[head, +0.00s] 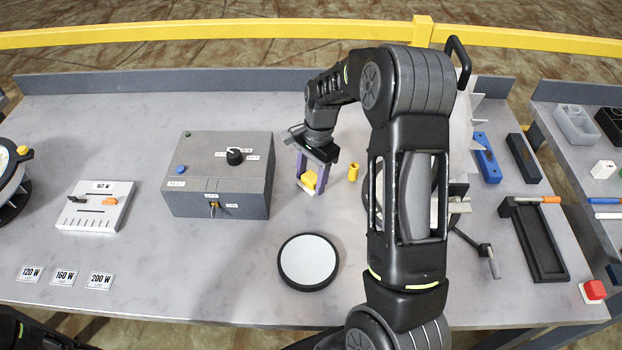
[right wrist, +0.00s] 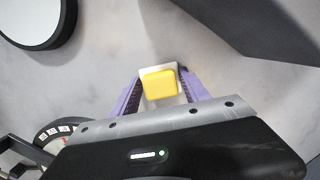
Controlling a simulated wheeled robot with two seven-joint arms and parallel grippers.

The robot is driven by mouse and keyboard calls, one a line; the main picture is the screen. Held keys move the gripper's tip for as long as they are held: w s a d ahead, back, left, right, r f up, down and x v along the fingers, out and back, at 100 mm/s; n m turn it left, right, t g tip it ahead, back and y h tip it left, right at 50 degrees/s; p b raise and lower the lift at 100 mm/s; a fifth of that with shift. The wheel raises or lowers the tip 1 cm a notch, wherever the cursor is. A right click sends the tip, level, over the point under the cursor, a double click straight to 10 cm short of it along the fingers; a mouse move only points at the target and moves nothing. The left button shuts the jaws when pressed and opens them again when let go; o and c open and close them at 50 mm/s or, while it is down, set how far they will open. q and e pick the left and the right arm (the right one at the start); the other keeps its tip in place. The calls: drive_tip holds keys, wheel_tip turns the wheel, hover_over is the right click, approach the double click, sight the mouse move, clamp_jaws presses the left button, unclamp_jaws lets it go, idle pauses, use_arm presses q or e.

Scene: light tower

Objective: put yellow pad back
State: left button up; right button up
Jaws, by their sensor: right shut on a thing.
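The yellow pad (head: 309,180) is a small yellow block on a white base, between the purple fingers of my right gripper (head: 308,185). The right gripper is shut on it, low over the table between the grey box and a small yellow cylinder. In the right wrist view the yellow pad (right wrist: 159,84) shows between the purple fingertips (right wrist: 160,88). Whether the pad touches the table, I cannot tell. My left gripper is not in view.
A grey box (head: 200,190) with a black knob stands to the left. A yellow cylinder (head: 353,172) stands close to the right. A round disc (head: 308,262) lies in front. A white slider panel (head: 95,206) and wattage cards (head: 64,278) lie farther left. A black tray (head: 540,245) is right.

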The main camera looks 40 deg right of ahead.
sight(310, 176)
drive_tip(key=shift+f, duration=0.1)
drive_tip(key=o, duration=1.3)
drive_tip(key=r+p, duration=0.1)
drive_tip(key=r, duration=0.1)
drive_tip(key=r+p, duration=0.3)
drive_tip(key=r, duration=0.1)
drive_tip(key=shift+w+d+r, duration=0.1)
drive_tip(key=shift+d+r, duration=0.1)
drive_tip(key=shift+d, duration=0.2)
drive_tip(key=r, duration=0.4)
drive_tip(key=d+r, duration=0.1)
drive_tip(key=shift+r, duration=0.4)
